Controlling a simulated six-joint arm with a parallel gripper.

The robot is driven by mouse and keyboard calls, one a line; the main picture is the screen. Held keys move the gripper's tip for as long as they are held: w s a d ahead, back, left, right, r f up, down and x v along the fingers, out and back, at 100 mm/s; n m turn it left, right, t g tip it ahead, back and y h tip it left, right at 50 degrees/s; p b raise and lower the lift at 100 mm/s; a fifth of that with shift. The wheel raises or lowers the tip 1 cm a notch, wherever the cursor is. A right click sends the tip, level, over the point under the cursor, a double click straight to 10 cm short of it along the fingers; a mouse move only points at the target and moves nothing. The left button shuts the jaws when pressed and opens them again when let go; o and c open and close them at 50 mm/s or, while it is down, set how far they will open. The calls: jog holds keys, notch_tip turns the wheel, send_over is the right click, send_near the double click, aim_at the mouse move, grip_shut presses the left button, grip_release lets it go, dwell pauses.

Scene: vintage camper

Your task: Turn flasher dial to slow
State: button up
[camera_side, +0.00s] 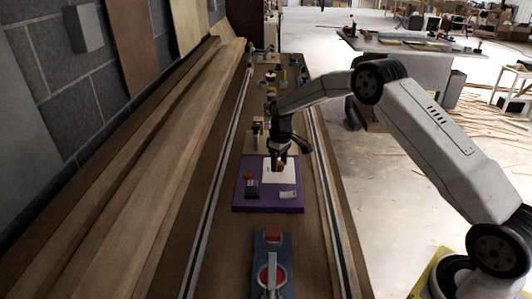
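A purple board (268,208) lies flat on the long brown bench. It carries a white panel (271,178), an orange-red round part (248,176) at its left, a small black box (252,190) and a white label-like piece (288,194). My gripper (280,164) points down over the upper right of the white panel. A small reddish part shows at its fingertips. I cannot tell if this is the flasher dial, or if the fingers touch it or close on it. The dial's setting is too small to read.
A blue-grey device (271,282) with a red block and a lever stands in front of the board. Several small items (272,85) stand behind, along the bench. Metal rails (325,190) run along both sides. Wooden planks (150,150) lie at the left.

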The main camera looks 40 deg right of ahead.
aim_at(280, 165)
jog(key=shift+o, duration=0.2)
jog(key=shift+d+r, duration=0.2)
jog(key=shift+r, duration=3.7)
jog(key=shift+a, duration=0.1)
jog(key=shift+s+a+r, duration=0.15)
jog(key=shift+s+a, duration=0.15)
jog(key=shift+s, duration=0.1)
jog(key=s+a+m+t, duration=0.1)
jog(key=s+a, duration=0.4)
jog(key=s, duration=0.9)
jog(key=s+a+m+t, duration=0.1)
jog(key=s+a, duration=0.4)
jog(key=s, duration=0.9)
jog(key=shift+a+f+t+h, duration=0.15)
jog(key=shift+f+t+h, duration=0.15)
jog(key=shift+t, duration=0.1)
